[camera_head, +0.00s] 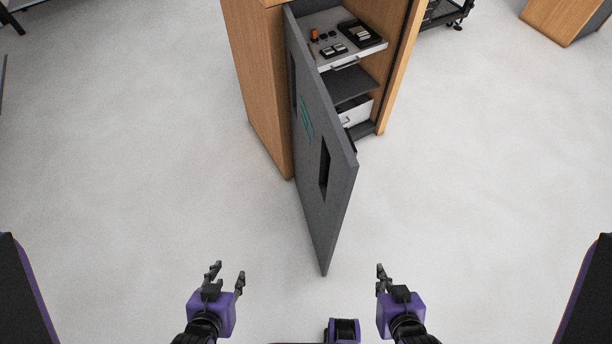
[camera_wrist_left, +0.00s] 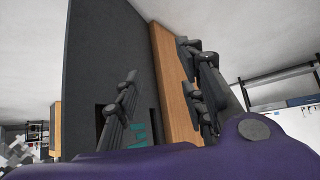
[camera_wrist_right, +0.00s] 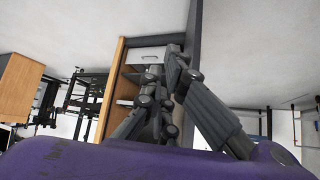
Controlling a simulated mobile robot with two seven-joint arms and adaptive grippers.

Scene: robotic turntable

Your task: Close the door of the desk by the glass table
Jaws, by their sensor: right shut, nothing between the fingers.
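The desk (camera_head: 256,95) is a wooden cabinet at the top middle of the head view. Its dark grey door (camera_head: 318,160) hangs wide open toward me, with two dark slots and a green mark. No glass table can be made out.
Inside the desk are a light shelf (camera_head: 345,50) with small items, a dark shelf (camera_head: 349,84) and a white drawer (camera_head: 354,111). Another wooden cabinet (camera_head: 562,18) stands at the top right. The pale floor is clear on both sides of the door.

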